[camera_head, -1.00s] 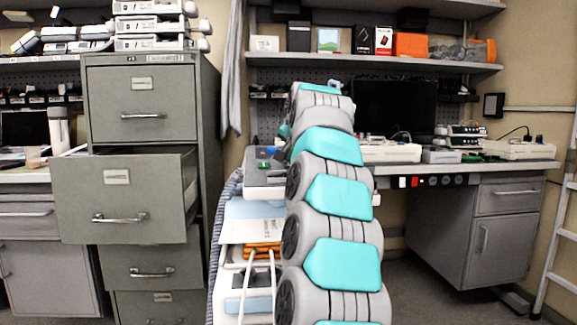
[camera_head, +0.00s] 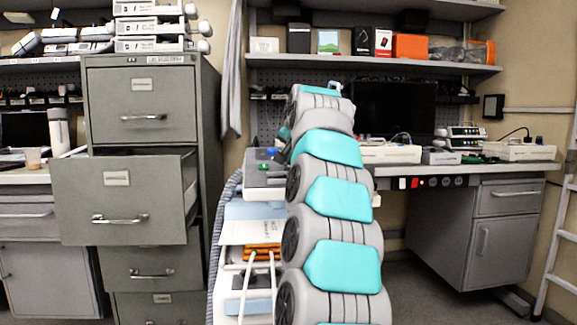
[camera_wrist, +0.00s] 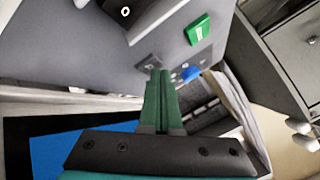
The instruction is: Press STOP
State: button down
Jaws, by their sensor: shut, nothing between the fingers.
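A grey device panel (camera_wrist: 85,45) fills the upper left of the wrist view. It carries a raised green button (camera_wrist: 197,29), a blue button (camera_wrist: 190,73) and a small dark square (camera_wrist: 149,63). I cannot read a STOP label on any of them. My gripper (camera_wrist: 160,74) is shut and empty. Its green fingertips are close to the small square and left of the blue button; I cannot tell whether they touch the panel. In the head view the device (camera_head: 264,179) stands just left of my arm, with its green and blue buttons showing. My gripper is hidden there behind the arm.
A grey filing cabinet (camera_head: 143,105) with an open drawer (camera_head: 118,200) stands to the left. A stack of equipment is below the device. A desk (camera_head: 500,173) with instruments and a dark monitor (camera_head: 392,108) is at the right. Some floor shows at the right.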

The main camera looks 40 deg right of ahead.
jog(key=shift+s+r+p, duration=0.1)
jog(key=shift+r+p, duration=0.2)
jog(key=shift+r, duration=0.35)
jog(key=r+p, duration=0.2)
jog(key=r, duration=0.1)
jog(key=r+p, duration=0.1)
jog(key=r, duration=0.1)
jog(key=shift+s+a, duration=0.3)
jog(key=shift+s, duration=0.1)
jog(key=shift+s+f, duration=0.1)
dwell(0.5)
